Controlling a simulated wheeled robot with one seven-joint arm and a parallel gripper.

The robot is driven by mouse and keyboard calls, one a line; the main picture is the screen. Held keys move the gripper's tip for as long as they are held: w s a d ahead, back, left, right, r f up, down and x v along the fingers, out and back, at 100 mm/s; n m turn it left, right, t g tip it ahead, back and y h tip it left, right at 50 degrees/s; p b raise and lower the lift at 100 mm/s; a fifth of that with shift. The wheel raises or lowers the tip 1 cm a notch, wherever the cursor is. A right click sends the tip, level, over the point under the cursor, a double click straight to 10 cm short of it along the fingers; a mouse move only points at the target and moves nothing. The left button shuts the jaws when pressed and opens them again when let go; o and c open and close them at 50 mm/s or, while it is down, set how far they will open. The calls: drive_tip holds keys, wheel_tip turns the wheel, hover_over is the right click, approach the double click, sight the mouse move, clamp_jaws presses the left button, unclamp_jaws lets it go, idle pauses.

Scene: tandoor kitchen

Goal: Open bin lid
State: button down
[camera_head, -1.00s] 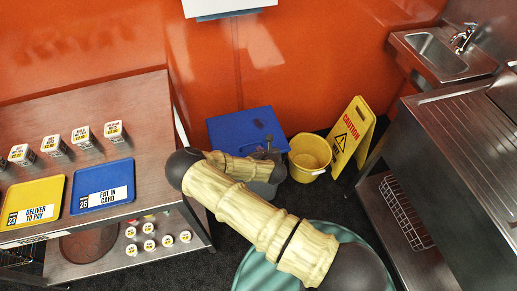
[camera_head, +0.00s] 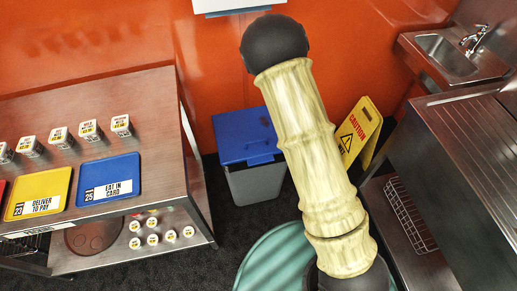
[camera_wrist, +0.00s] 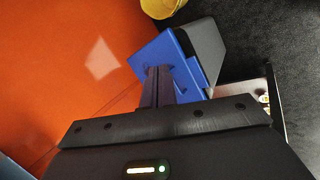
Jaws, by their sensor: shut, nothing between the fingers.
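The bin stands on the dark floor against the orange wall, with a blue lid (camera_head: 240,130) and a grey body (camera_head: 257,184). The lid looks shut, lying over the body. In the wrist view the blue lid (camera_wrist: 185,85) and part of the grey body (camera_wrist: 206,50) show beyond my fingers. My gripper (camera_wrist: 158,70) is shut and empty. Its fingers overlap the lid in that view; whether they touch it I cannot tell. In the head view my gripper is out of sight, and my arm passes just right of the bin.
A metal shelf unit (camera_head: 120,92) with yellow and blue trays stands left of the bin. A caution sign (camera_head: 357,133) and a steel counter (camera_head: 470,140) stand to the right. Dark floor is open before the bin.

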drive_tip(key=s+d+r+m+g, duration=0.2)
drive_tip(key=s+r+m, duration=0.6)
drive_tip(key=r, duration=0.1)
drive_tip(key=s+d+r+m+g+y, duration=0.1)
drive_tip(key=s+d+r+m, duration=0.1)
drive_tip(key=s+r+m, duration=0.6)
drive_tip(key=shift+s+d+r+m+g+y, duration=0.15)
drive_tip(key=shift+s+r+m+g+y, duration=0.25)
drive_tip(key=shift+r, duration=0.4)
